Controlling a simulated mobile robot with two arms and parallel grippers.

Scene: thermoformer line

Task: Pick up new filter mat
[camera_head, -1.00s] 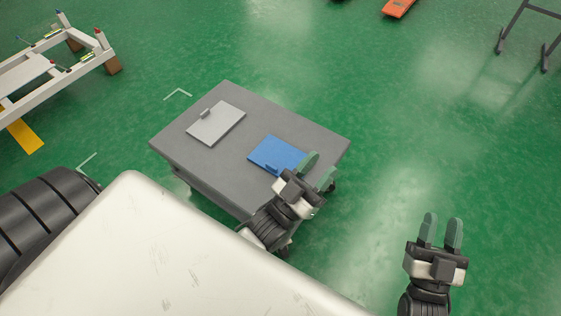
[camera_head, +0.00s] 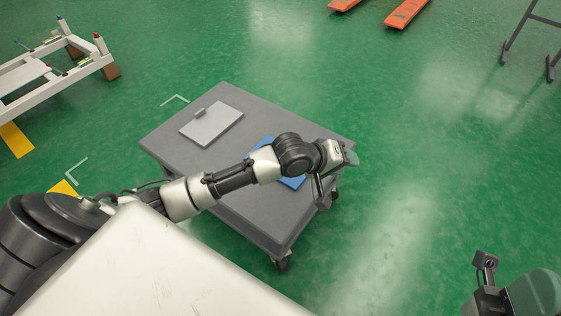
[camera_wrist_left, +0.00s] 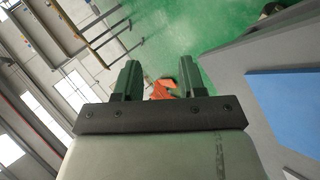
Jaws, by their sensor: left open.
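Two flat rectangular pieces lie on the grey cart top (camera_head: 250,212). One is a light grey piece (camera_head: 212,125) with a small tab at its upper edge. The other is a blue piece (camera_head: 294,183), mostly hidden under my left forearm. I cannot tell from the pictures which is the new filter mat. My left gripper (camera_head: 350,158) is at the cart's right edge, past the blue piece, and faces away from it. In the left wrist view, its fingers (camera_wrist_left: 160,78) are apart and empty, with the blue piece (camera_wrist_left: 290,105) to the right. My right gripper (camera_head: 535,292) is partly cut off at lower right.
The cart stands on casters on an open green floor. A white frame (camera_head: 50,78) stands at upper left. Orange bars (camera_head: 407,14) lie at the top, and a dark stand (camera_head: 530,40) is at upper right. Clear floor lies right of the cart.

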